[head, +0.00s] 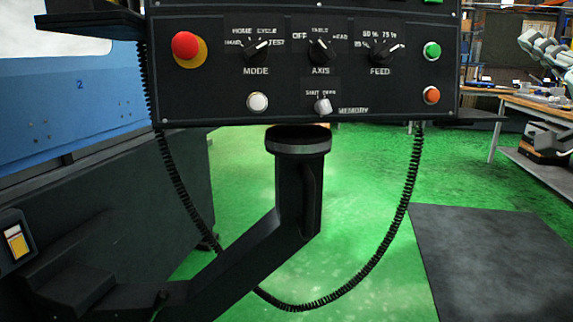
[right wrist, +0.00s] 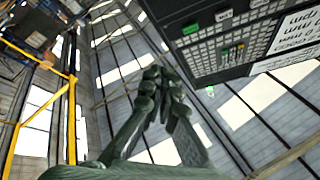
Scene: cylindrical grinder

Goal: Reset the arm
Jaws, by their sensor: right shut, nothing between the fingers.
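My right gripper (right wrist: 161,78) shows dark green in the right wrist view, its fingers together and empty, pointing up toward the roof. In the head view, a pale grey-green jointed shape at the upper right edge looks like part of my right gripper or arm. It is well to the right of the black control panel (head: 345,75), apart from it. The panel also shows at the upper right of the right wrist view, with a keypad (right wrist: 215,50). My left gripper is not in view.
A blue machine (head: 70,110) stands at left, a workbench (head: 540,105) at right. A dark mat (head: 490,265) lies on the open green floor (head: 365,190). A yellow frame (right wrist: 14,130) shows in the wrist view.

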